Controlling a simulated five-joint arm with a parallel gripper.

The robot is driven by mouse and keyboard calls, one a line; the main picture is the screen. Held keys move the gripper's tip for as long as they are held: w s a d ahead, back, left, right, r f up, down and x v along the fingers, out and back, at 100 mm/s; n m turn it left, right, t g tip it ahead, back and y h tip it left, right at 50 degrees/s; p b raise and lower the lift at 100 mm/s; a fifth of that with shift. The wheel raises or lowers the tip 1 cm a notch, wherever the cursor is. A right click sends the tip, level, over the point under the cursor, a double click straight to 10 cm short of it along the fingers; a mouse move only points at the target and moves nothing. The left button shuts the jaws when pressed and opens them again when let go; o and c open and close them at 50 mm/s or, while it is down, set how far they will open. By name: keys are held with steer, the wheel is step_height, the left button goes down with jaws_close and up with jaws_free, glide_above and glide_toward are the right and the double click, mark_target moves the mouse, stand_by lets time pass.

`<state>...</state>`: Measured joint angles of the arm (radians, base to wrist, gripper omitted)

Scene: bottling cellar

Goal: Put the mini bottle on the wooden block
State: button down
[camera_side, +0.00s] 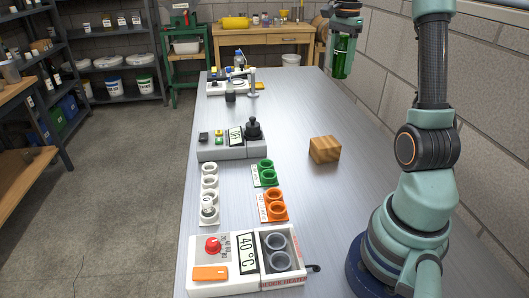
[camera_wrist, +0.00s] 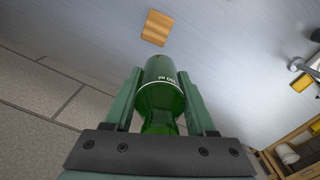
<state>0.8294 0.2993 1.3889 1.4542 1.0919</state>
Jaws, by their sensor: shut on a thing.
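The mini bottle (camera_side: 342,62) is green glass. My gripper (camera_side: 346,40) is shut on it and holds it high above the far right part of the bench. In the wrist view the bottle (camera_wrist: 161,88) sits between the two fingers of my gripper (camera_wrist: 163,100), with white print on its side. The wooden block (camera_side: 325,149) rests on the bench, right of the middle, lower and nearer the side camera than the bottle. In the wrist view the block (camera_wrist: 157,28) lies at the top, apart from the bottle, with its top bare.
A block heater (camera_side: 223,262) stands at the bench's near end. White (camera_side: 209,190), green (camera_side: 264,172) and orange (camera_side: 272,204) ring holders and a grey device (camera_side: 222,151) stand left of the block. More equipment (camera_side: 231,86) is at the far end. A wall runs along the right.

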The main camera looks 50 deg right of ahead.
steer(key=a+m, duration=0.2)
steer(key=a, duration=0.1)
glide_above(325, 141)
steer(key=shift+m, duration=0.4)
step_height(325, 141, down, 20)
steer(key=shift+s+r, duration=0.1)
steer(key=shift+f, duration=0.2)
steer(key=shift+c, duration=1.1)
jaws_free()
steer(key=shift+r, duration=0.1)
